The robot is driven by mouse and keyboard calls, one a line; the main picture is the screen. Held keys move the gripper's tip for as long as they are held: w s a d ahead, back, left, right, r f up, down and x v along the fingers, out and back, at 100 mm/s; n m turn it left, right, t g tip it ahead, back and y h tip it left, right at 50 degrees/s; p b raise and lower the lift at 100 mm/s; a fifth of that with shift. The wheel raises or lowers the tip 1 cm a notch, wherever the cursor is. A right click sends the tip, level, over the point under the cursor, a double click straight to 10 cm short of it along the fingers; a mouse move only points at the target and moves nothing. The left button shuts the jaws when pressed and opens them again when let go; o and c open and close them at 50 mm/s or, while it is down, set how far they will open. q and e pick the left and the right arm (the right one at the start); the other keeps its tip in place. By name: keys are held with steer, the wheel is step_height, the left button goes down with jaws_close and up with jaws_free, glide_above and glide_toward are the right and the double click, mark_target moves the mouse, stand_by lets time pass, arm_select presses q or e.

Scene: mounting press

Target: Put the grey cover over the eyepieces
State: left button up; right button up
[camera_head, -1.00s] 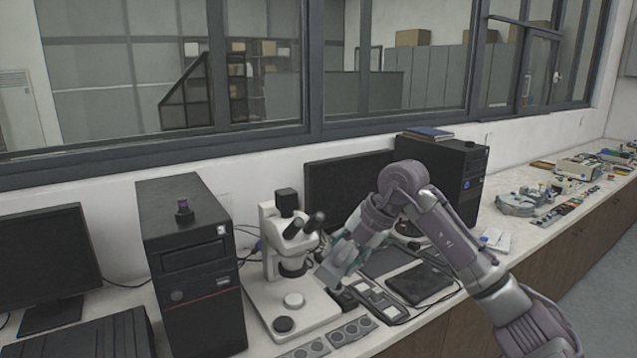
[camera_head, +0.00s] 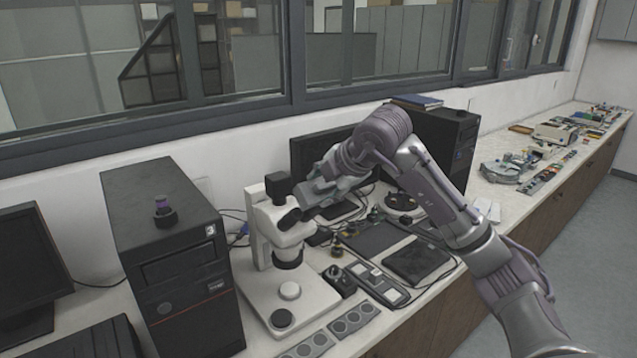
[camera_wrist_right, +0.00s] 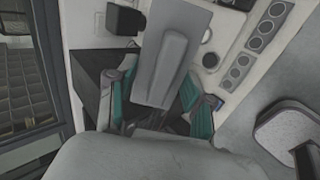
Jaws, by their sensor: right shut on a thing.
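The white microscope (camera_head: 262,240) stands on the bench, with a black block (camera_head: 279,185) on top. Its dark eyepieces (camera_head: 290,218) point toward the right and are partly hidden behind my right gripper (camera_head: 318,194). The right gripper is raised at eyepiece height, just right of the microscope head. In the right wrist view its teal fingers are shut on the grey cover (camera_wrist_right: 165,60), which has a raised ridge along it. In the head view the cover is hard to tell apart from the gripper. I cannot tell whether the cover touches the eyepieces. My left gripper is not in view.
A black computer tower (camera_head: 178,262) stands close left of the microscope. A dark monitor (camera_head: 312,152) and another tower (camera_head: 440,145) are behind my arm. Small boxes and a black pad (camera_head: 416,262) lie on the bench to the right. A grey strip with round wells (camera_head: 352,318) lies in front.

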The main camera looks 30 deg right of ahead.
mark_target(322, 194)
steer(key=f, duration=0.1)
steer(key=w+f+b, duration=0.1)
steer(key=f, duration=0.1)
steer(key=shift+w+a, duration=0.1)
steer(key=shift+w, duration=0.05)
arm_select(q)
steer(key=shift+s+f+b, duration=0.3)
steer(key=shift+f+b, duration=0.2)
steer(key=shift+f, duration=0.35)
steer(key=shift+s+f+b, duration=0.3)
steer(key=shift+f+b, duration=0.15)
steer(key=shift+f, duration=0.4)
arm_select(e)
steer(key=shift+x, duration=2.5)
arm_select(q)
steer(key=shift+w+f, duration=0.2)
arm_select(e)
steer(key=shift+w+f, duration=0.35)
steer(key=shift+f, duration=0.15)
steer(key=o, duration=1.2)
steer(key=shift+o, duration=0.2)
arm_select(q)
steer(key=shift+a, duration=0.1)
